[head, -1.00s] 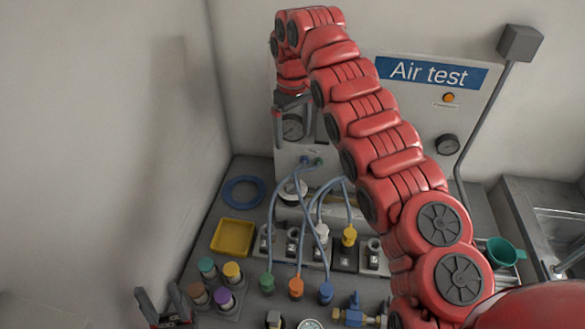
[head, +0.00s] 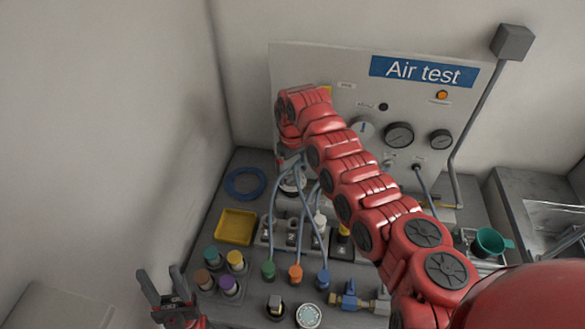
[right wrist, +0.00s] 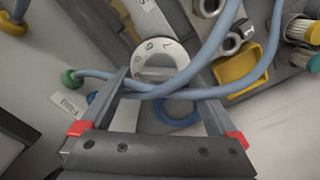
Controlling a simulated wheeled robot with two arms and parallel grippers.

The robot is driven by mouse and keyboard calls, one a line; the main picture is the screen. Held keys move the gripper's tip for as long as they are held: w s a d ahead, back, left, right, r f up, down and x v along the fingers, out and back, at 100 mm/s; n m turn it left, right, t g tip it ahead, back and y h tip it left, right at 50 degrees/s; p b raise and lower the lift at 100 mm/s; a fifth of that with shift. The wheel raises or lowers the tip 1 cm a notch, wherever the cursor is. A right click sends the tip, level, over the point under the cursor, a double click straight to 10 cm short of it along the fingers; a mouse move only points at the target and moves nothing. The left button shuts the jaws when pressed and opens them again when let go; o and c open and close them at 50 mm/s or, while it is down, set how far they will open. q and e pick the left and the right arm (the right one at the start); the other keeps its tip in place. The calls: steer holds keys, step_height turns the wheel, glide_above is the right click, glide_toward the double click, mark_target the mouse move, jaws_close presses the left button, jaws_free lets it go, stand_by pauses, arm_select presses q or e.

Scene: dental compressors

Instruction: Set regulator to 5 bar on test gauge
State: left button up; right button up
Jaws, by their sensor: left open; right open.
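A white round dial with printed numbers (right wrist: 155,60), which looks like the regulator knob, lies just beyond the fingertips of my right gripper (right wrist: 164,88) in the right wrist view. That gripper is open, and blue hoses cross between it and the dial. In the head view the dial (head: 292,186) is partly covered by my right arm and hoses. My left gripper (head: 162,284) is open and empty at the lower left.
Blue hoses (head: 274,215) run down to green, orange and blue fittings. A yellow tray (head: 237,226), a blue ring (head: 244,183) and several coloured caps (head: 229,286) are on the bench. A teal cup (head: 490,242) stands at right. A wall bounds the left.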

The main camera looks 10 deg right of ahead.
steer(key=shift+f, duration=0.45)
steer(key=shift+c, duration=0.2)
